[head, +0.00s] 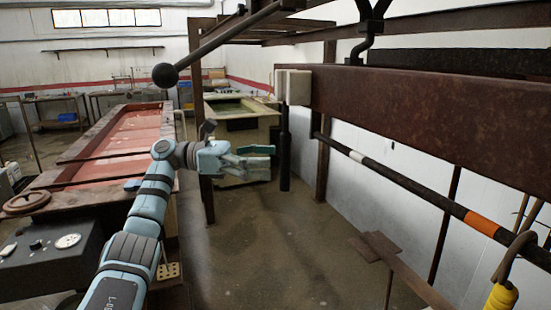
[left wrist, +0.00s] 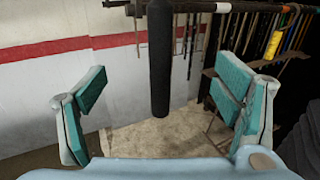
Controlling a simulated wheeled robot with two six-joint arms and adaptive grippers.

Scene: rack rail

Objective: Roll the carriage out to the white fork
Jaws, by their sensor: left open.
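The grip also shows in the left wrist view (left wrist: 159,60), between and beyond my fingers. My left gripper (head: 260,156) is open and empty, just left of the grip in the head view and apart from it. Its spread teal fingers show in the left wrist view (left wrist: 158,88). A white band (head: 357,156) shows on the dark bar under the beam; I cannot make out a fork shape there. My right gripper is not in view.
The dark bar also carries an orange band (head: 482,222); a yellow-handled piece (head: 502,297) is at the lower right. A lever with a black ball (head: 165,76) crosses above my arm. A red-topped bench (head: 120,140) stands left. The floor below the grip is clear.

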